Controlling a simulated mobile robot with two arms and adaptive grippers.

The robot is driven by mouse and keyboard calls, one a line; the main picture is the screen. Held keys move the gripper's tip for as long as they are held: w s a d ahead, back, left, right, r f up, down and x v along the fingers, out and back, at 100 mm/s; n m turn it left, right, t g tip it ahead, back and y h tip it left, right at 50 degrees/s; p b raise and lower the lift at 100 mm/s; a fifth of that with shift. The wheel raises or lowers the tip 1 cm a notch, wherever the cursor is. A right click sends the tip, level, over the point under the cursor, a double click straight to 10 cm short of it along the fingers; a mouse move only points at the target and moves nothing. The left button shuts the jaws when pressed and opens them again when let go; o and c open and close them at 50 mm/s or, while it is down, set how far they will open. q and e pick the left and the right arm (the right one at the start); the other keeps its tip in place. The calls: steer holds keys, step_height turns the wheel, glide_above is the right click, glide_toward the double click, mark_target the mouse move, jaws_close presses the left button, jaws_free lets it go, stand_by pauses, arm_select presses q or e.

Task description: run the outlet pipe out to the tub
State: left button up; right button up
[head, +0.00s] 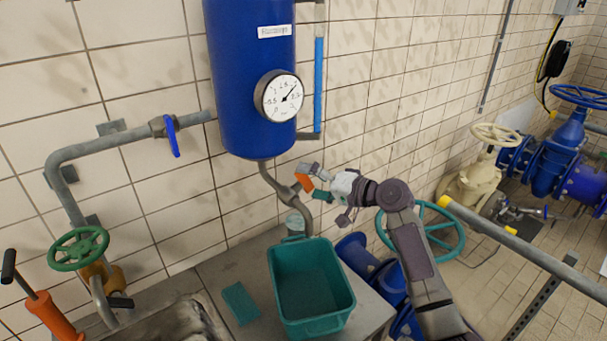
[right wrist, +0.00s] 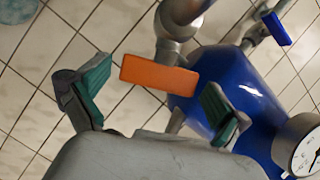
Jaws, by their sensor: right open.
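A grey outlet pipe (head: 272,180) comes down from the bottom of the blue tank (head: 254,90), with a valve joint and an orange handle (head: 304,178). Its lower part bends down behind the back rim of the teal tub (head: 285,330), which stands on the grey bench. My right gripper (head: 316,184) is open at the orange handle. In the right wrist view the orange handle (right wrist: 160,74) shows between the two spread green finger pads, beyond the palm; I cannot tell whether they touch it. The grey pipe (right wrist: 168,50) shows behind it. My left gripper is not in view.
A round gauge (head: 279,96) and a blue sight tube (head: 319,85) are on the tank. A teal block (head: 240,303) lies on the bench left of the tub. A pale cup-like thing (head: 294,222) is behind the tub. Blue pipework (head: 366,262) stands right of the bench.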

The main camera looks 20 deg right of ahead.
steer(key=shift+w+a, duration=0.3)
steer(key=shift+w, duration=0.05)
steer(key=shift+w+a+f, duration=0.15)
steer(key=shift+w+a, duration=0.05)
steer(key=shift+w, duration=0.05)
steer(key=shift+c, duration=0.3)
steer(key=c, duration=0.9)
steer(key=n+y+b, duration=0.1)
steer(key=b, duration=0.5)
steer(key=n+y+b, duration=0.1)
steer(key=y+b, duration=0.1)
steer(key=b, duration=0.4)
steer(key=shift+f+t, duration=0.3)
steer(key=shift+c, duration=0.2)
steer(key=shift+r+n+b, duration=0.2)
steer(key=shift+n+b, duration=0.1)
steer(key=shift+b, duration=0.25)
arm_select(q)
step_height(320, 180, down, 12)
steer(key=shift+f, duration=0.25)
arm_select(e)
steer(key=shift+r, duration=0.15)
